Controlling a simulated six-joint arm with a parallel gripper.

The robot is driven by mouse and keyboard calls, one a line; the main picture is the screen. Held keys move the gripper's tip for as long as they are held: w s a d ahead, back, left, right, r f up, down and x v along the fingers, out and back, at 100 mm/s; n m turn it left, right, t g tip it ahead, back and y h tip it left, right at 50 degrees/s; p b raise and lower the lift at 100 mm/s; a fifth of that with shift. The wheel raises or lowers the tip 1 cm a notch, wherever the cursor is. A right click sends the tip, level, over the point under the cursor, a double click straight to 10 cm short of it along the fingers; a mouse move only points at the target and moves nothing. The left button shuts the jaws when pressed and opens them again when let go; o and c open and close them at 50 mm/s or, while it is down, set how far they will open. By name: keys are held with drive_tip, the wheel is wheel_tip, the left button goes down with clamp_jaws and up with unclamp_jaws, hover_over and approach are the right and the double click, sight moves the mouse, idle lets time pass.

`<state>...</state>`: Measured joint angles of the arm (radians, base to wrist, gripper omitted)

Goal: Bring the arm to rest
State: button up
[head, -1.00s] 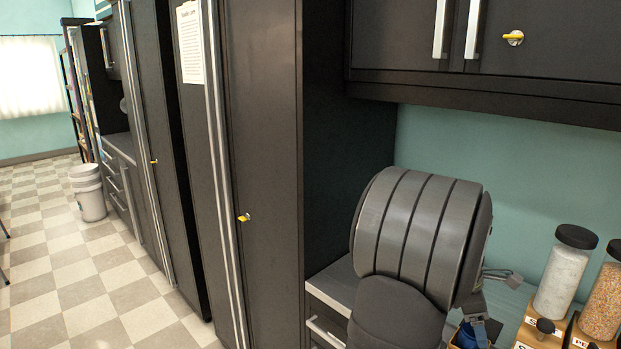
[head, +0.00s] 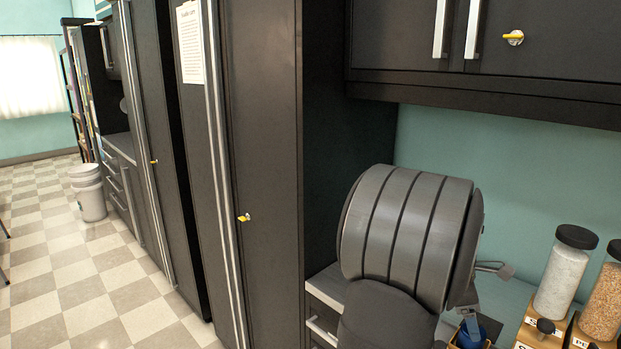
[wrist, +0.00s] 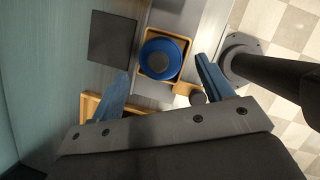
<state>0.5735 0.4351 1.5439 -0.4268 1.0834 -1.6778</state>
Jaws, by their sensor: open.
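My gripper (wrist: 165,84) shows in the wrist view with its two blue fingers spread wide apart and nothing between them. It hangs above the counter, near a round blue thing (wrist: 161,58) in a small wooden tray (wrist: 144,68). In the head view my grey arm covers much of the counter and hides most of the gripper. The blue thing (head: 491,329) shows there low, beside the arm.
Two dark-lidded jars, a white-filled one (head: 563,275) and an orange-filled one (head: 602,303), stand at the right. A dark square (wrist: 112,38) lies by the tray. A tall dark cabinet (head: 265,160) stands left of my arm; an upper cabinet (head: 550,65) hangs above.

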drive_tip(key=s+v, duration=0.1)
drive_tip(key=v, duration=0.6)
drive_tip(key=x, duration=1.2)
drive_tip(key=shift+w+f, duration=0.1)
drive_tip(key=shift+w, duration=0.3)
wheel_tip(320, 180, up, 10)
drive_tip(key=shift+w+f, duration=0.1)
drive_tip(key=shift+f, duration=0.15)
drive_tip(key=shift+w+a+r, duration=0.3)
drive_tip(key=shift+w, duration=0.15)
drive_tip(key=w+a+n+t, duration=0.2)
drive_tip(key=w+a+n, duration=0.2)
drive_tip(key=w+a, duration=1.15)
drive_tip(key=f, duration=1)
drive_tip(key=shift+w+d+f, duration=0.25)
drive_tip(key=shift+w+d, duration=0.05)
drive_tip(key=shift+w+a+r, duration=0.1)
drive_tip(key=shift+a+r, duration=0.05)
drive_tip(key=shift+r, duration=0.1)
drive_tip(key=shift+v, duration=2.05)
